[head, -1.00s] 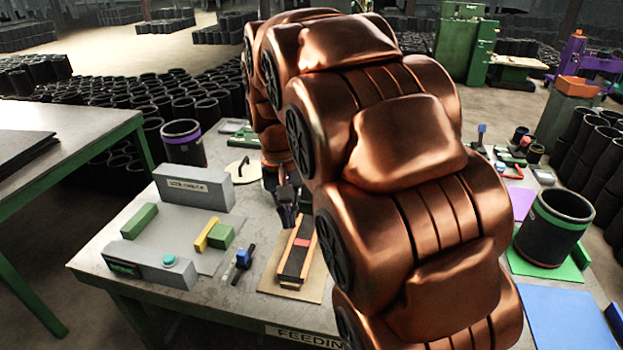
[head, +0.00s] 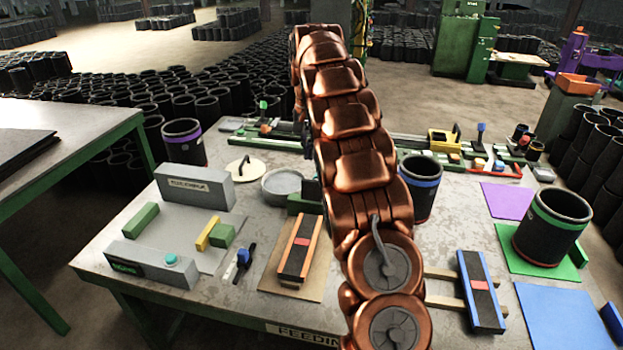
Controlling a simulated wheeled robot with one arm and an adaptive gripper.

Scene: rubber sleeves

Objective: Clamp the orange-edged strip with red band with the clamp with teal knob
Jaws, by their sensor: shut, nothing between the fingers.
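The orange-edged strip with red band (head: 300,247) lies on a tan board at the front middle of the table, dark between its orange edges. A teal knob (head: 171,259) sits on a long grey box (head: 135,265) at front left; I cannot tell whether this is the clamp. Clamp-like devices with upright handles stand along the back, one with a green knob (head: 263,105) and one with a blue knob (head: 481,128). My gripper (head: 312,191) is mostly hidden behind my arm. Its visible dark part is shut and empty, beyond the strip and apart from it.
A grey block (head: 194,187), a round grey dish (head: 283,185) and a small blue-and-black tool (head: 242,258) are on the left half. A blue-edged strip (head: 481,290) and dark sleeves with blue (head: 420,188) and green (head: 553,228) bands stand right of my arm.

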